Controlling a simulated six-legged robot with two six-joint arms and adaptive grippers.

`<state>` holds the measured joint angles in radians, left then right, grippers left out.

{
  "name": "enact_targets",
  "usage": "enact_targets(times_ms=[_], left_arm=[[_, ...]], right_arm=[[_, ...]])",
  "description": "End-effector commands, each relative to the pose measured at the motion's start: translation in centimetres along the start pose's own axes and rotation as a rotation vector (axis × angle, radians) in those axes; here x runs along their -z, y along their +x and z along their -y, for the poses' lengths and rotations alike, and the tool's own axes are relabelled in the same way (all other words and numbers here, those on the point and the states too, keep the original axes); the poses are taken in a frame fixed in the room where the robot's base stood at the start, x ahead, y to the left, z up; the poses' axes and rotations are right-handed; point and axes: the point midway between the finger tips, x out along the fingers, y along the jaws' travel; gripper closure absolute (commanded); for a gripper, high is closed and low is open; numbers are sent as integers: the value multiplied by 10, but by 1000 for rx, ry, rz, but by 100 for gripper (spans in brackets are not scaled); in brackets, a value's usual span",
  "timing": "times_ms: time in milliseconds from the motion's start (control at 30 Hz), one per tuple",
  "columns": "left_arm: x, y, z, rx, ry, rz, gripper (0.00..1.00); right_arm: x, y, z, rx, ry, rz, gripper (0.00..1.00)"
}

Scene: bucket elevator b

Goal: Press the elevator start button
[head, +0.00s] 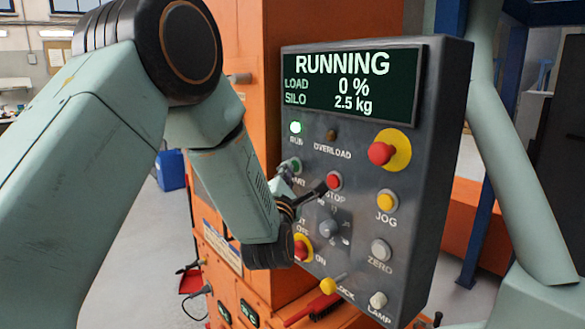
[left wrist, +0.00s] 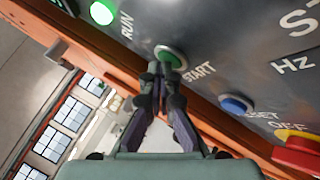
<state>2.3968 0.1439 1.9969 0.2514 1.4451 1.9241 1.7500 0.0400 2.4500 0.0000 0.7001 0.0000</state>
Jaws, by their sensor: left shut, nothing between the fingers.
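The green start button (head: 292,165) is on the grey control panel (head: 440,150), below the lit green RUN lamp (head: 296,128). My left gripper (head: 286,179) is shut and empty, with its tips at the button. In the left wrist view, the closed fingertips (left wrist: 161,74) overlap the lower edge of the green start button (left wrist: 172,56), above the START label; whether they touch it I cannot tell. The panel's screen (head: 350,84) reads RUNNING, LOAD 0 %, SILO 2.5 kg. My right gripper is out of view.
A red STOP button (head: 334,181) sits close to the right of my left gripper. A red emergency knob (head: 381,153) on a yellow disc and a yellow JOG button (head: 386,202) are farther right. A blue button (left wrist: 236,104) is near the fingers in the wrist view.

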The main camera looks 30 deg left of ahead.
Motion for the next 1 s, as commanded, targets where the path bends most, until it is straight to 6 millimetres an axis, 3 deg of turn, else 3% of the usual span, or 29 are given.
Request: enact_targets(times_ms=[767,1000], left_arm=[[10,-13,-10,-1,0,-1,100],[20,-26,-20,-1,-1,-2,100]], right_arm=[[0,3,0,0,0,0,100],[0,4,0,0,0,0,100]])
